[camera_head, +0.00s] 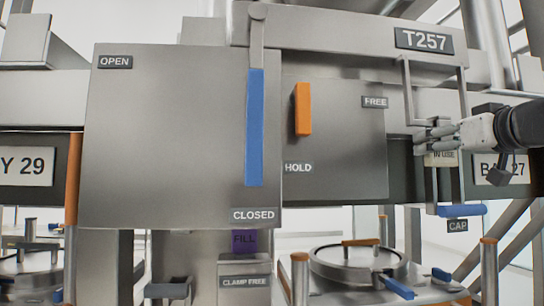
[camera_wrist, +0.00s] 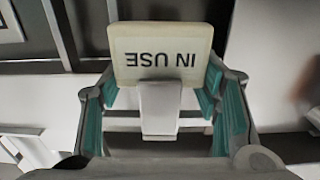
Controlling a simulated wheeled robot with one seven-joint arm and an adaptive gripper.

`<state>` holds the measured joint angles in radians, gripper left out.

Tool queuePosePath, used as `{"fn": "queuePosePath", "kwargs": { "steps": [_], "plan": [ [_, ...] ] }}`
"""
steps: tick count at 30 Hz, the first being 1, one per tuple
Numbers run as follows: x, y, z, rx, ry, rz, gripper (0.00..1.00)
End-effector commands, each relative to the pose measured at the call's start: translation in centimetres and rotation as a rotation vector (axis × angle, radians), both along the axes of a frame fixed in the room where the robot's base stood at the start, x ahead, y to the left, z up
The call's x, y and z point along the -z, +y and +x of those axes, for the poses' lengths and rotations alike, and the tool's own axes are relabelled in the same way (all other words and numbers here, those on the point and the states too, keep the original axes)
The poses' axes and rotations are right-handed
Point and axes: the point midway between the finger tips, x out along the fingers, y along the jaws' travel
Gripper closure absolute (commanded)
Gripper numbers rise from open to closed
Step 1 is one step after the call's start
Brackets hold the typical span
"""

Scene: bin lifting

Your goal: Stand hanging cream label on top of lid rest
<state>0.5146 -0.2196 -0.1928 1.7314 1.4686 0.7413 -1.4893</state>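The cream label (camera_wrist: 160,45), lettered IN USE, appears upside down in the wrist view, with a pale tab (camera_wrist: 160,108) reaching toward the camera. In the head view the label (camera_head: 441,158) hangs at the right, partly covered by my gripper (camera_head: 438,133). The gripper (camera_wrist: 160,95) also shows in the wrist view. Its teal-padded fingers stand apart on both sides of the tab, with gaps to it. The fingertips are close to the label's edges; whether they touch it I cannot tell. I cannot make out which part is the lid rest.
A round lid (camera_head: 357,262) with an orange handle lies low right. A blue bar (camera_head: 462,210) above a CAP plate (camera_head: 458,226) sits below the label. A large panel (camera_head: 165,140) with a blue handle (camera_head: 255,125) fills the left-middle. A metal bracket (camera_head: 407,92) stands beside my gripper.

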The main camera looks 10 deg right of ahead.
Motion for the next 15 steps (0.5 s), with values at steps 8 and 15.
{"fn": "queuePosePath", "kwargs": {
  "steps": [8, 15],
  "plan": [
    [-0.03, 0.0, -0.03, 0.0, 0.0, 0.0, 0.76],
    [-0.41, -0.01, 0.04, 0.0, -0.001, -0.002, 0.76]
  ]
}}
